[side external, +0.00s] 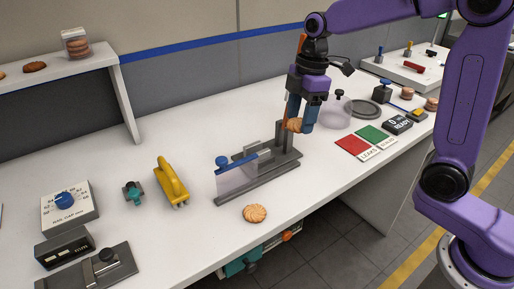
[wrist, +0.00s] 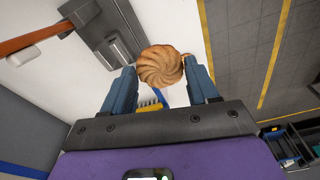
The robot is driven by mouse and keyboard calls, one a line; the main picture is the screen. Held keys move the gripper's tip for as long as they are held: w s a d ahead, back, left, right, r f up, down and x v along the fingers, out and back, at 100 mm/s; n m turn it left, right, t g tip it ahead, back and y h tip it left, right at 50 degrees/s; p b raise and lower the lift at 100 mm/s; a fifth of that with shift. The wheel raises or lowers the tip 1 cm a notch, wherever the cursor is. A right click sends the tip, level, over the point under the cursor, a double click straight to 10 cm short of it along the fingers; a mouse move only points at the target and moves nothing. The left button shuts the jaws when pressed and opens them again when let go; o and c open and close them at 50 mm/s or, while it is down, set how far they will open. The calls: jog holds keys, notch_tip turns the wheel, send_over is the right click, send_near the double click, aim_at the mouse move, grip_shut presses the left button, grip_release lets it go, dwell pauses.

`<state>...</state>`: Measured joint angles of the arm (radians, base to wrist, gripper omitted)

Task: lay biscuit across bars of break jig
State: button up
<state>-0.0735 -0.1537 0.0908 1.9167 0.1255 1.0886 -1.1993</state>
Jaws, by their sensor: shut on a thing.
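My gripper (side external: 300,126) is shut on a round, swirl-ridged golden biscuit (side external: 293,125). In the wrist view the biscuit (wrist: 160,66) sits between the two blue fingertips (wrist: 163,75). It is held above the bench, close to the back right end of the break jig. The break jig (side external: 238,187) is a long dark grey base with raised grey parts, a clear plate and a blue knob; part of it shows at the upper left of the wrist view (wrist: 98,25). The biscuit's exact height over the jig is hard to tell.
A second biscuit (side external: 254,213) lies near the bench's front edge. A reddish-brown post (side external: 284,136) stands beside my gripper. A yellow-handled tool (side external: 172,182) lies left of the jig. Red (side external: 352,145) and green (side external: 370,135) patches lie to the right, with a clear dome (side external: 337,111) behind.

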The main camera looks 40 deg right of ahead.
jog(key=shift+s+d, duration=0.1)
jog(key=shift+d, duration=0.1)
jog(key=shift+w+f, duration=0.2)
jog(key=shift+w, duration=0.1)
jog(key=w+a+f, duration=0.1)
jog(key=w+f, duration=0.1)
jog(key=w, duration=0.2)
jog(key=w+a+f, duration=0.1)
jog(key=w+f, duration=0.2)
jog(key=w, duration=0.1)
jog(key=w+a+f, duration=0.1)
jog(key=w+f, duration=0.2)
jog(key=w, duration=0.1)
jog(key=shift+f, duration=0.25)
jog(key=shift+w+f, duration=0.2)
jog(key=shift+f, duration=0.85)
jog(key=shift+w+f, duration=0.2)
jog(key=shift+f, duration=0.8)
jog(key=shift+f, duration=0.1)
jog(key=o, duration=0.7)
